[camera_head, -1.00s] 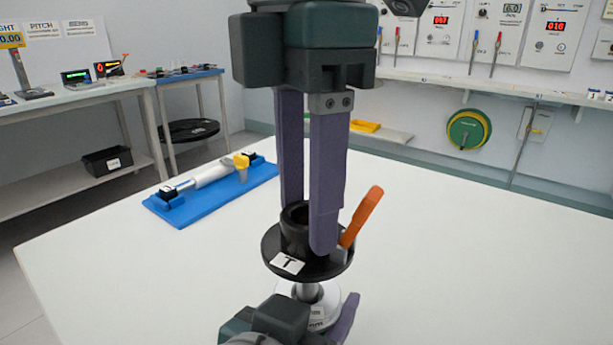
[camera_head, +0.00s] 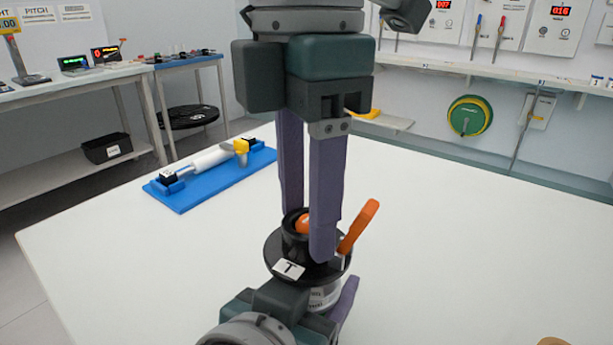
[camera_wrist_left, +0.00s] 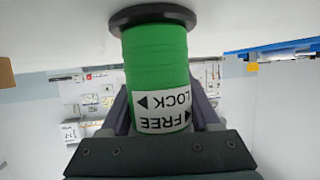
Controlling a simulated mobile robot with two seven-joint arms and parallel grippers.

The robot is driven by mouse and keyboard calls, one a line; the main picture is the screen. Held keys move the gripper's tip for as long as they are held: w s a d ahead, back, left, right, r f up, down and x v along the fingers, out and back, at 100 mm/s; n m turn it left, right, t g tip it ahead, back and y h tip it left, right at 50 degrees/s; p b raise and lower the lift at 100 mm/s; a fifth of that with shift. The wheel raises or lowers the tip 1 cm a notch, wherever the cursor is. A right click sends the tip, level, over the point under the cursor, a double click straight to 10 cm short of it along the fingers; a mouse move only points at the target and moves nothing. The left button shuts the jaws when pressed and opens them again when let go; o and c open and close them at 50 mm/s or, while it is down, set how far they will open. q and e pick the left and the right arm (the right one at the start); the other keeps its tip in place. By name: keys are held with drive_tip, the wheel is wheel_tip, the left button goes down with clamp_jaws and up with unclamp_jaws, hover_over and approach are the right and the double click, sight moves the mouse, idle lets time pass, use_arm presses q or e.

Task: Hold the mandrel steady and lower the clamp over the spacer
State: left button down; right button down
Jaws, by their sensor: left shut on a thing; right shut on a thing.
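The clamp (camera_head: 276,255) is a black flanged collar with a white T label and an orange lever (camera_head: 358,227) tilted up to the right. My right gripper (camera_head: 308,232) points down and is shut on its collar. An orange tip (camera_head: 303,224) shows inside the collar. The white spacer (camera_head: 324,297) shows just below the flange; whether they touch is hidden. My left gripper (camera_head: 328,318) is low in front, partly hidden by its own wrist. In the left wrist view it is shut on the mandrel's green body (camera_wrist_left: 156,65), labelled FREE and LOCK, with a black disc (camera_wrist_left: 152,15) at its end.
A blue cradle (camera_head: 220,184) holding a white cylinder with a yellow part lies at the table's back left. The white table (camera_head: 450,260) is clear to the right, except for a brown thing (camera_head: 553,341) at the bottom edge. Side benches and a wall shelf stand behind.

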drive_tip(key=shift+r, duration=0.1)
drive_tip(key=shift+r, duration=2.15)
drive_tip(key=shift+f, duration=2.25)
drive_tip(key=shift+c, duration=1.1)
unclamp_jaws()
drive_tip(key=shift+r, duration=4)
